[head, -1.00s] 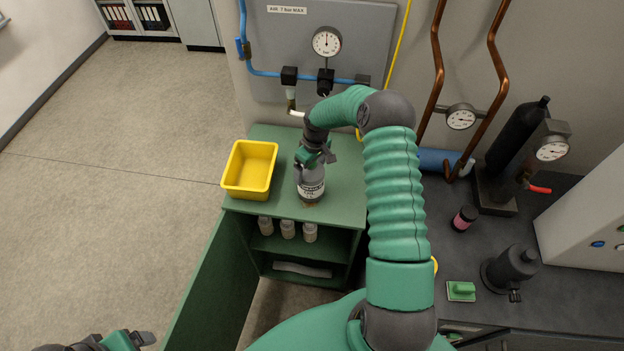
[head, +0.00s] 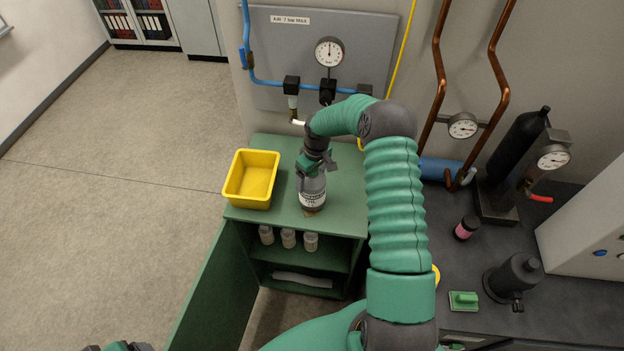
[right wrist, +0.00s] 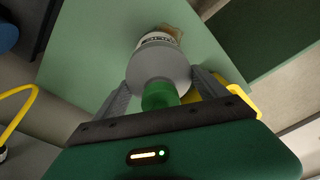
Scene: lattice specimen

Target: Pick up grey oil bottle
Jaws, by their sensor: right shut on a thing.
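The grey oil bottle (head: 313,185) has a white label and stands upright over the green cabinet top (head: 345,205), near its front edge. My right gripper (head: 315,165) comes down on it from above and is shut on its upper part. In the right wrist view the bottle (right wrist: 158,66) with its green cap sits between the two fingers of my right gripper (right wrist: 162,85). A brownish patch shows at its base; I cannot tell if the base touches the top. My left gripper (head: 118,347) shows only as a sliver at the bottom edge, fingers cut off.
A yellow bin (head: 250,180) stands left of the bottle. Several small jars (head: 289,238) stand on the shelf below. A pressure gauge (head: 329,51) and blue pipe are on the wall behind.

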